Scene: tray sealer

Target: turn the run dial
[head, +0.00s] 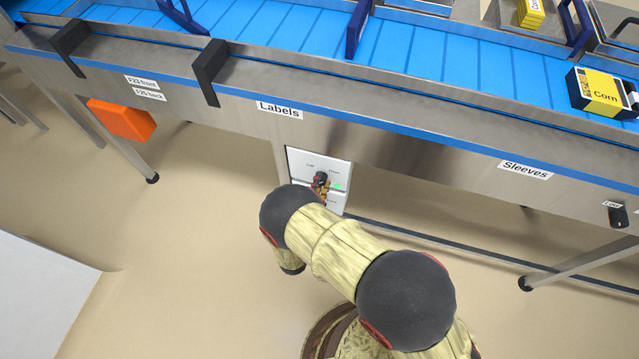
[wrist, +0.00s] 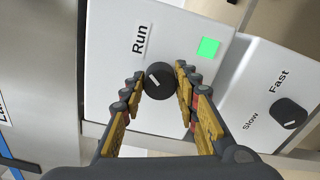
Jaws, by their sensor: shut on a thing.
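The run dial (wrist: 158,82) is a round black knob with a pale pointer line, on a white panel (wrist: 112,60) marked "Run". My gripper (wrist: 160,76) is shut on the dial, one yellow-and-black finger on each side in the wrist view. A lit green square (wrist: 209,47) is on the same panel. In the head view the panel (head: 334,164) hangs below the conveyor's front edge, and the dial (head: 320,177) shows small there. My arm hides the panel's lower part and most of the gripper in that view.
A second black dial (wrist: 289,113) marked "Slow" and "Fast" is on a neighbouring panel in the wrist view. The steel conveyor frame (head: 400,150) with a blue belt (head: 450,55) runs above. A corn pack (head: 598,92) is on the belt. An orange box (head: 122,119) hangs at left.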

